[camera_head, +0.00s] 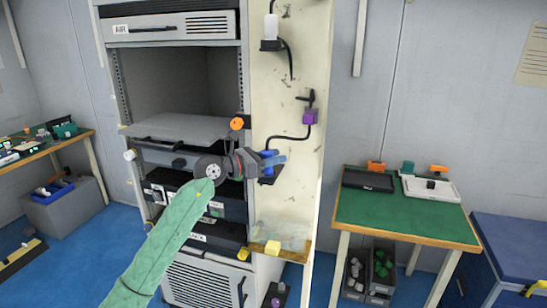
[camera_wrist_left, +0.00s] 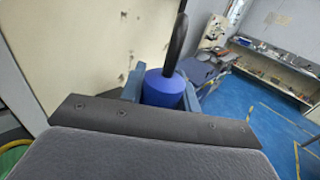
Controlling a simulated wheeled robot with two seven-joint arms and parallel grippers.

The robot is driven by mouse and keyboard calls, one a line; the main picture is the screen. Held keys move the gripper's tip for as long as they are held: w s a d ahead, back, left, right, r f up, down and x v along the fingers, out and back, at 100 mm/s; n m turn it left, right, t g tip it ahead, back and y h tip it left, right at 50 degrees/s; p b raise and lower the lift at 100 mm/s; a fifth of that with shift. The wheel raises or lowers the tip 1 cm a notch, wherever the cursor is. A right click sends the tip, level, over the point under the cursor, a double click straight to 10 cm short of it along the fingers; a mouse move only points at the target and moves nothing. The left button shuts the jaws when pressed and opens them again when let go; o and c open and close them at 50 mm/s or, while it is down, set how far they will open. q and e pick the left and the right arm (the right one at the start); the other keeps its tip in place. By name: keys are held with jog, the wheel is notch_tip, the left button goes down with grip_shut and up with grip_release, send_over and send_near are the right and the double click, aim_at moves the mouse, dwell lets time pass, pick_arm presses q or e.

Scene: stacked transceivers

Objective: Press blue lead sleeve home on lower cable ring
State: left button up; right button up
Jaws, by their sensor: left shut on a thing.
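The blue lead sleeve (camera_head: 267,155) is at the cream panel, with a black lead running up from it. My left gripper (camera_head: 275,160) is shut on the sleeve. In the left wrist view the blue sleeve (camera_wrist_left: 163,88) stands between the two blue-grey fingers, with the dark lead curving up from its top. A dark bracket (camera_head: 269,178) sits right below the sleeve on the panel and seems to be the lower cable ring. Its opening is hidden, so I cannot tell how deep the sleeve sits. My right gripper is not in view.
An orange knob (camera_head: 237,124) sticks out at the rack edge, close to my arm. A green-topped table (camera_head: 400,217) stands to the right.

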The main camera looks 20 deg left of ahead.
pick_arm(q)
jog(key=shift+f+b, duration=0.3)
jog(key=shift+f, duration=0.15)
jog(key=o, duration=1.1)
